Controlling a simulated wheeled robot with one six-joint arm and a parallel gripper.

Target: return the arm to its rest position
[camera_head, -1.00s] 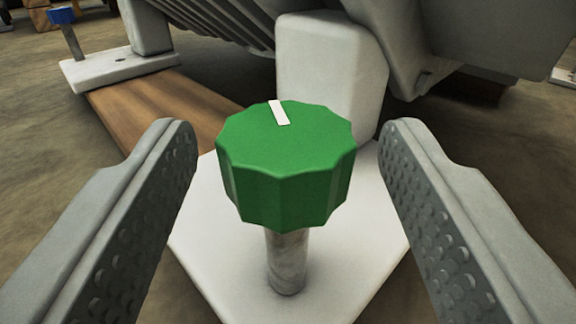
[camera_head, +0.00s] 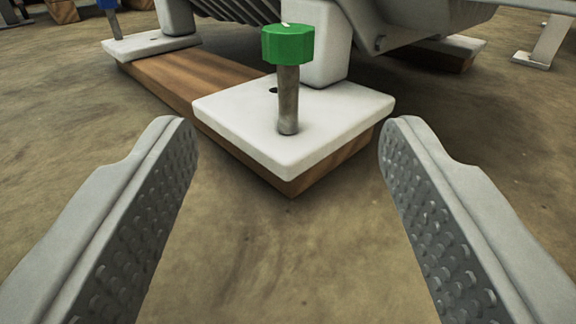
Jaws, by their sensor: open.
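My gripper (camera_head: 288,135) is open and empty, its two grey fingers with dimpled inner pads wide apart at the left and right of the view. Ahead of it, apart from the fingers, is a green faceted knob (camera_head: 287,45) on an upright metal shaft (camera_head: 288,100). The shaft stands on a white foot plate (camera_head: 230,115), beside a small dark hole. My arm itself is not seen.
The plate lies on a wooden beam (camera_head: 190,80) on the brown floor (camera_head: 280,250). A large grey machine (camera_head: 400,25) stands behind. A blue-topped screw (camera_head: 110,15) stands on another white plate (camera_head: 150,45) at the back left. The floor between the fingers is clear.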

